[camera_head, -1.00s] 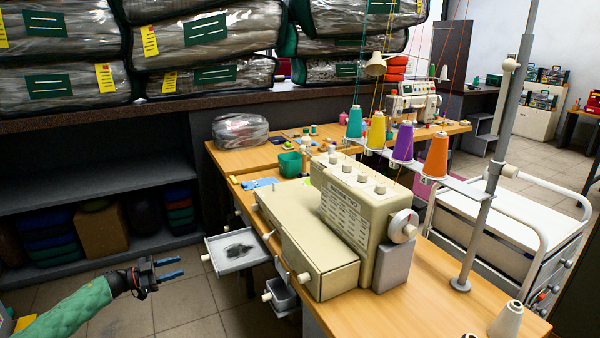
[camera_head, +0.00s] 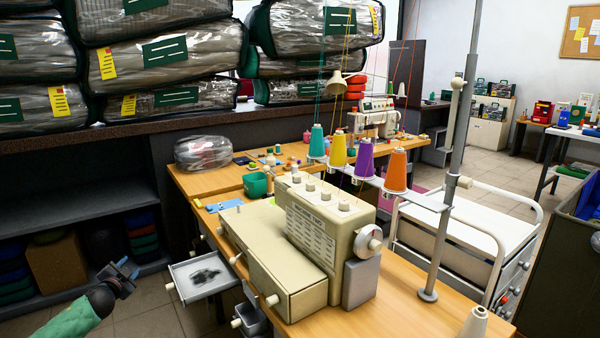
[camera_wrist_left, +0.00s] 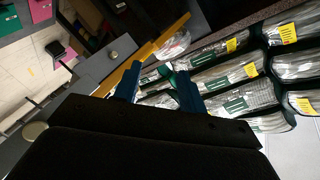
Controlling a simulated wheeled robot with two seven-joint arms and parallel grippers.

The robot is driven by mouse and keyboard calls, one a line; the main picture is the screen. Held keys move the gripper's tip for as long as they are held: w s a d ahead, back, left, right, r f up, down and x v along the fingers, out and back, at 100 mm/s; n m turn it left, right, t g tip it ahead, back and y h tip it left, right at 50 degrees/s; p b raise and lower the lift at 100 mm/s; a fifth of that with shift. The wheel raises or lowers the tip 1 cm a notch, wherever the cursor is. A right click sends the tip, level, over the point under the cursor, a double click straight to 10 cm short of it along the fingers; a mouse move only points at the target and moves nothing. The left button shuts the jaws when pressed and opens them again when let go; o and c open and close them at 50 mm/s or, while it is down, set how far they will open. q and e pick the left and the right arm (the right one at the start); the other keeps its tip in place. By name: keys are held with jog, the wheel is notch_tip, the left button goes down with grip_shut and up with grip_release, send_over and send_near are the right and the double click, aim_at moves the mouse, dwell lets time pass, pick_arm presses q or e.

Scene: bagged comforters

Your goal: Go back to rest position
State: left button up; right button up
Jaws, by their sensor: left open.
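My left gripper (camera_head: 122,273) is at the lower left of the head view, its arm in a green sleeve. It is open and nothing shows between its fingers. It hangs over the floor, in front of the dark shelf and left of the open drawer (camera_head: 203,277). In the left wrist view its two blue fingers (camera_wrist_left: 158,85) stand apart, with the bagged comforters (camera_wrist_left: 232,78) beyond them. My right gripper is not in view.
A cream sewing machine (camera_head: 327,228) stands on the wooden table (camera_head: 400,309), with thread cones and a metal pole beside it. Bagged comforters (camera_head: 165,52) are stacked on the ledge above the dark shelf (camera_head: 80,200). A white cart (camera_head: 480,232) stands at right.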

pick_arm(q)
jog(key=s+d+f+n+g+y+p, duration=0.3)
jog(key=s+d+g, duration=0.6)
jog(key=s+d, duration=1.7)
jog(key=s+d+n+g+h+p, duration=0.1)
jog(key=s+d+h+p, duration=0.15)
jog(key=s+d, duration=0.5)
jog(key=s+d+n+g+h+p, duration=0.1)
jog(key=s+d+h+p, duration=0.3)
jog(key=s, duration=0.7)
jog(key=s+d+f+g, duration=0.1)
jog(key=s+d+f, duration=0.1)
jog(key=s, duration=0.5)
jog(key=s+d+f+n+g+p, duration=0.1)
jog(key=s+d+f+g, duration=0.1)
jog(key=s, duration=0.5)
jog(key=shift+s+d+f+n, duration=0.15)
jog(key=shift+d+f+n, duration=0.2)
jog(key=shift+d, duration=0.3)
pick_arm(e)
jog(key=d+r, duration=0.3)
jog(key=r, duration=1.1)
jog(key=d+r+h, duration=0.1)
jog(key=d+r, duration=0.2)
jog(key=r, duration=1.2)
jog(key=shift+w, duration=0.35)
pick_arm(q)
jog(key=shift+a, duration=0.1)
